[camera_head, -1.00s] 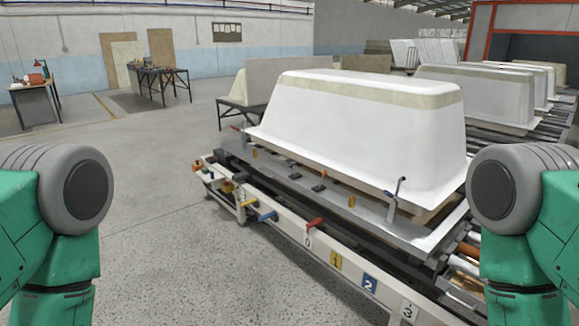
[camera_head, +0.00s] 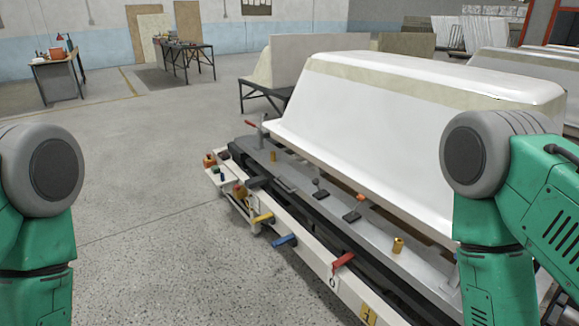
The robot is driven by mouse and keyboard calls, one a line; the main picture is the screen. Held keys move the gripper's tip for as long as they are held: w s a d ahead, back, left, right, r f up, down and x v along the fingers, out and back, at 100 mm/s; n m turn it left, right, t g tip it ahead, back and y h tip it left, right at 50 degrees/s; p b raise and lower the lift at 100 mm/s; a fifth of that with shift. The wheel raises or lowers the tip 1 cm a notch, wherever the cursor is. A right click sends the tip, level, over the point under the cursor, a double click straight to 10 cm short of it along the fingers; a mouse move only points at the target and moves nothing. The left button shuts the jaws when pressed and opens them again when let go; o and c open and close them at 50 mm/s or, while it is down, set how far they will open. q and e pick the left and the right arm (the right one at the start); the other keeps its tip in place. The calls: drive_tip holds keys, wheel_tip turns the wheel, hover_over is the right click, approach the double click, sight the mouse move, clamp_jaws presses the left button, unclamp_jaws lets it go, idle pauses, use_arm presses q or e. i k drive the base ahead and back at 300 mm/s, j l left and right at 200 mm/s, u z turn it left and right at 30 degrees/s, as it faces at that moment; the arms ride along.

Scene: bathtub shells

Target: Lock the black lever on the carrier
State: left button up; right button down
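The carrier (camera_head: 385,238) is a long grey metal platform with a pale front rail, running from the centre left toward the lower right. A black lever (camera_head: 258,182) sticks out near its far left end, behind a yellow lever (camera_head: 262,218), a blue lever (camera_head: 285,240) and a red lever (camera_head: 343,260) along the rail. Small black fittings (camera_head: 320,190) also stand on the top plate. Which position counts as locked cannot be told. Both my green arms show at the sides, but neither gripper is in view.
A large white bathtub shell (camera_head: 420,110) rests upside down on the carrier. A red-handled clamp (camera_head: 252,124) stands at its far left corner. More shells stand behind on the right. Work tables (camera_head: 180,50) are at the back left. The concrete floor (camera_head: 150,170) left of the carrier is clear.

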sight(316, 181)
drive_tip(key=i+l+u, duration=0.1)
drive_tip(key=i, duration=0.35)
drive_tip(key=i+l+u, duration=0.15)
drive_tip(key=i+l, duration=0.15)
drive_tip(key=i+l+u, duration=0.1)
drive_tip(key=i+l, duration=0.15)
drive_tip(key=i, duration=0.25)
